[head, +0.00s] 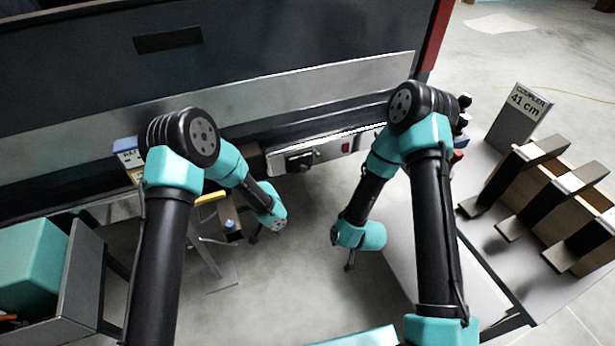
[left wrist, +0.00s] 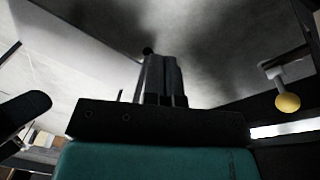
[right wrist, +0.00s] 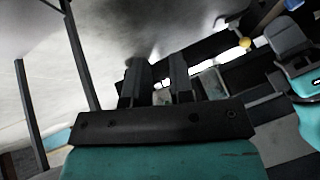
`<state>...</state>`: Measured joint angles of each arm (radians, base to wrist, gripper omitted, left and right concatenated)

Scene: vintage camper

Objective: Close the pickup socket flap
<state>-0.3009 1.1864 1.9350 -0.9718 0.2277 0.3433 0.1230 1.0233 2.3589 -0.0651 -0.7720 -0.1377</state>
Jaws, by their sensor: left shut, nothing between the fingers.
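The black socket (head: 300,160) is on the grey panel along the vehicle's lower edge, between my two arms in the head view. It is small there, and I cannot tell how far its flap stands open. My left gripper (head: 252,237) points down, in front of and below the socket, apart from it. Its fingers are together and empty in the left wrist view (left wrist: 160,75). My right gripper (head: 349,266) hangs lower and to the right of the socket, also apart. Its fingers show a gap with nothing between them in the right wrist view (right wrist: 158,85).
A red part (head: 346,147) sits on the panel right of the socket. A yellow ball on a stem (left wrist: 288,102) shows in the left wrist view. A rack (head: 545,190) and a "coupler 41 cm" sign (head: 520,115) stand at right. Floor between the grippers is clear.

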